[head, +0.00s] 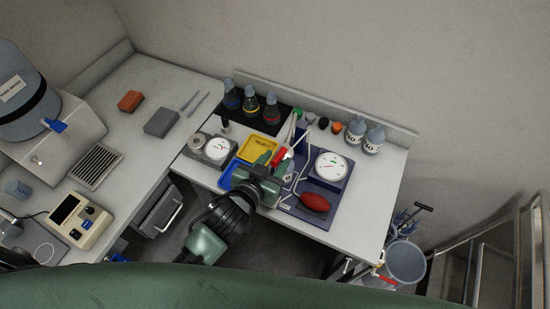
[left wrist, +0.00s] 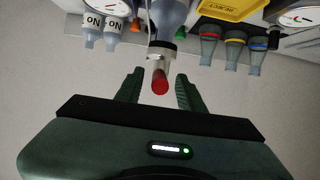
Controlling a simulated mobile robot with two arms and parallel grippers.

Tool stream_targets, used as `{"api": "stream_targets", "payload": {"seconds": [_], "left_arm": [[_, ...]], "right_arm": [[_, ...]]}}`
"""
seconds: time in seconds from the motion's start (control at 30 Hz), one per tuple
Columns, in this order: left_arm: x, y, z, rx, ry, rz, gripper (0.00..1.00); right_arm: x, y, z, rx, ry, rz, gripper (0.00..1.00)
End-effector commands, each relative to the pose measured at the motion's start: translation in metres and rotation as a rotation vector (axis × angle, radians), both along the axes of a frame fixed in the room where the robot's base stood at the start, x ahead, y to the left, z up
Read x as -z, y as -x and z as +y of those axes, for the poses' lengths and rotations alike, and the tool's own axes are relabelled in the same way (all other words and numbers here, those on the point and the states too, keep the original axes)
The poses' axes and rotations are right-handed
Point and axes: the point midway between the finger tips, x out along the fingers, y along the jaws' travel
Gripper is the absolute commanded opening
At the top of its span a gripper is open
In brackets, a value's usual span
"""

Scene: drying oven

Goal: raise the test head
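What looks like the test head is a grey, rounded body with a red-tipped end, the red part (head: 279,157) standing over the dark blue base plate (head: 296,209). In the left wrist view its red tip (left wrist: 160,82) points toward the camera, with the grey body behind it. My left gripper (head: 274,160) reaches it from the front left. In the left wrist view the gripper's two fingers (left wrist: 156,90) are apart, one on each side of the red tip, with gaps visible. The gripper partly hides the test head in the head view. My right gripper is not in view.
On the base plate are a round gauge (head: 331,166) and a red bulb (head: 315,202). A yellow tray (head: 258,149) and a blue tray (head: 227,177) lie to the left. Several bottles stand behind, including a yellow-banded one (head: 250,102). The left bench (head: 141,158) has free room.

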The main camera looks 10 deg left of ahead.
Motion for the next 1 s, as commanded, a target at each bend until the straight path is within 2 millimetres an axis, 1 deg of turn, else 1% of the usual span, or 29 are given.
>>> {"api": "stream_targets", "payload": {"seconds": [0.2,0.23,0.27,0.3,0.37,1.0], "left_arm": [[0.0004,-0.0006,-0.0004,0.0,0.0,0.0,0.39],[0.0005,-0.0006,-0.0003,0.0,0.0,0.0,0.36],[0.0005,-0.0005,-0.0003,0.0,0.0,0.0,0.27],[0.0005,-0.0005,-0.0003,0.0,0.0,0.0,0.16],[0.0005,-0.0005,-0.0003,0.0,0.0,0.0,0.0],[0.0005,-0.0002,-0.0002,0.0,0.0,0.0,0.0]], "right_arm": [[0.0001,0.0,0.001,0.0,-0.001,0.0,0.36],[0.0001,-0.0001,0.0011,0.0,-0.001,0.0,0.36],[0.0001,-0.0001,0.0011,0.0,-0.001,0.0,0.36],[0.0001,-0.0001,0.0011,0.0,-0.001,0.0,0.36],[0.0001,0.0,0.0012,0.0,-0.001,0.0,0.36],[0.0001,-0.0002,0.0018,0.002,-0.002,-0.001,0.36]]}}
